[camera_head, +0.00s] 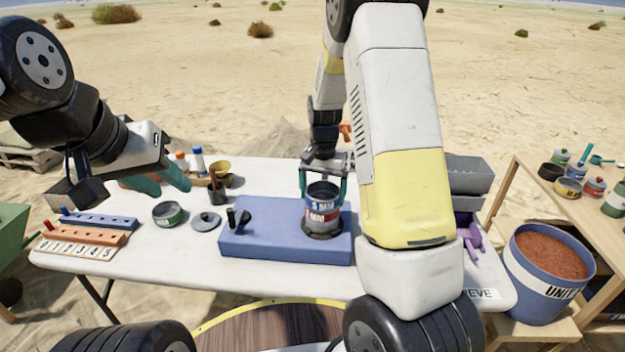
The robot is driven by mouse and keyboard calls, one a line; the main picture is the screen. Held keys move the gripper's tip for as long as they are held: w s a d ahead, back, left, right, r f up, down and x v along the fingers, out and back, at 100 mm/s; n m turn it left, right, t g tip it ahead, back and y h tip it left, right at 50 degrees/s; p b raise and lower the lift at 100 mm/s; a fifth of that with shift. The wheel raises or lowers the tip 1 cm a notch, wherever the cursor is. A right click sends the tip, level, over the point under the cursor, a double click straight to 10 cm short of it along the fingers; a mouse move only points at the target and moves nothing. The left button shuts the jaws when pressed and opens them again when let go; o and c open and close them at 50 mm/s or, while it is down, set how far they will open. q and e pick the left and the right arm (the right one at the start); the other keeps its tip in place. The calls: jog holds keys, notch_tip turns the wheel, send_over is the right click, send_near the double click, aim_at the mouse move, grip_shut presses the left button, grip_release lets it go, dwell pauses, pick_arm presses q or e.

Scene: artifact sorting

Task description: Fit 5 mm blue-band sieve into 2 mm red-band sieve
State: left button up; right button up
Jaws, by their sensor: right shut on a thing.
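The blue-band sieve (323,205), marked 5 MM, is upright directly above the red-band sieve (321,218), with their bands one over the other. I cannot tell how deeply it is seated. The red-band sieve stands on a dark round base on the blue block (260,245). My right gripper (323,183) comes down from above, its green fingers on either side of the blue-band sieve's rim, shut on it. My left gripper (160,182) is open and empty above the table's left part.
A grey bowl-like sieve (168,213) and a dark lid (206,220) lie left of the block. A black-handled tool (238,217) stands on the block's left end. A numbered rack (78,249) is at the left. A bucket of red soil (548,270) stands right of the white table (190,265).

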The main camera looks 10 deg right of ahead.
jog(key=o, duration=1.2)
jog(key=shift+c, duration=0.2)
notch_tip(320, 180, up, 8)
jog(key=shift+f, duration=0.15)
jog(key=s+a+r+n+t+y, duration=0.1)
jog(key=s+r+n+t, duration=0.2)
jog(key=s+r, duration=0.5)
jog(key=s+a+r+n+t+y, duration=0.1)
jog(key=s+r+n+t, duration=0.2)
jog(key=s+r, duration=0.5)
jog(key=s, duration=0.8)
jog(key=shift+r, duration=0.15)
